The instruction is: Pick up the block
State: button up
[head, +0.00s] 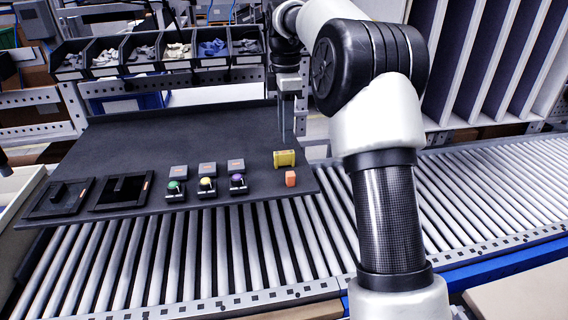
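A small orange block (290,179) lies on the dark work board near its right front edge. Just behind it sits a yellow block-like piece (284,158) with raised ends. My gripper (288,138) points down from the upper middle, above and behind the yellow piece in the picture. It appears apart from both pieces. Its fingers are thin and dark against the board, and I cannot tell how wide they are parted. I see nothing held between them.
The dark board (120,150) lies over a roller conveyor (240,245). Left of the blocks stand several small stations with green, yellow and purple knobs, grey blocks behind them, and two black trays (122,192). Parts bins (140,53) line the back. My arm covers the right middle.

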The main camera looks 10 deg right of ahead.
aim_at(284, 152)
notch_tip(284, 152, down, 8)
jog(key=shift+a+f+b, duration=0.1)
jog(key=shift+a+b, duration=0.05)
jog(key=shift+b, duration=0.4)
grip_shut()
